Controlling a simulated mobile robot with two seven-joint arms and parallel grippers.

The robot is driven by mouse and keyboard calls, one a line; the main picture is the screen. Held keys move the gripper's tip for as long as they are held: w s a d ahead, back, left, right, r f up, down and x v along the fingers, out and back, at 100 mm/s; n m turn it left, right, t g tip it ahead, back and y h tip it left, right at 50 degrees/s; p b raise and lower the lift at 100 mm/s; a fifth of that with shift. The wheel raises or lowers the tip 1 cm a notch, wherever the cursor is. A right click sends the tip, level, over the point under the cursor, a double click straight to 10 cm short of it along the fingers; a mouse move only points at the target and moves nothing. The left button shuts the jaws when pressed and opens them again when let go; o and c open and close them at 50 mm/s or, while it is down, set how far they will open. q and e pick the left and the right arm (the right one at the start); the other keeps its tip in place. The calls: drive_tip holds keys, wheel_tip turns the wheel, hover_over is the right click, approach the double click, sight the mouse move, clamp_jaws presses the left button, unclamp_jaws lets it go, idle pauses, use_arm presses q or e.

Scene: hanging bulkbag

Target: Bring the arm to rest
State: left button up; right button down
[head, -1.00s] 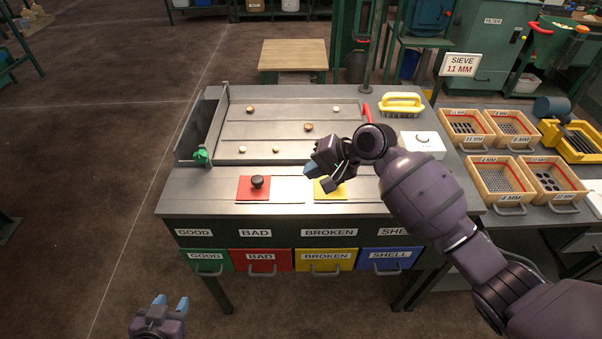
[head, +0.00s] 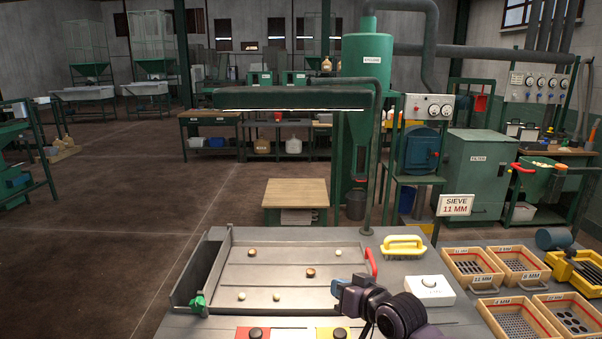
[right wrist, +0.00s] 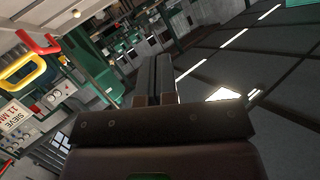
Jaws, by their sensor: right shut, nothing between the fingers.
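My right gripper (head: 343,289) is at the bottom of the head view, above the front part of the sorting bench and just left of the white box. In the right wrist view its two fingers (right wrist: 153,80) are pressed together with nothing between them. The grey sorting tray (head: 290,258) on the bench holds several small round pieces, some pale and some brown. My left gripper is not in the head view now.
A yellow-handled brush (head: 403,245) and a white box (head: 431,290) lie right of the tray. Several wooden sieves (head: 473,266) stand on the right-hand table. A lamp bar (head: 290,100) hangs over the bench. Open floor (head: 110,240) lies to the left.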

drive_tip(key=s+d+f+h, duration=0.2)
drive_tip(key=s+d+f, duration=0.4)
drive_tip(key=s, duration=0.4)
drive_tip(key=s+d+f+m+h, duration=0.1)
drive_tip(key=s+d+f+h, duration=0.2)
drive_tip(key=s+d+f, duration=0.3)
drive_tip(key=s+d+f+h, duration=0.3)
drive_tip(key=s+d+f, duration=0.4)
drive_tip(key=s, duration=0.7)
wheel_tip(320, 180, down, 2)
drive_tip(key=shift+s+f+m, duration=0.15)
drive_tip(key=shift+s+m, duration=0.05)
drive_tip(key=shift+m, duration=0.2)
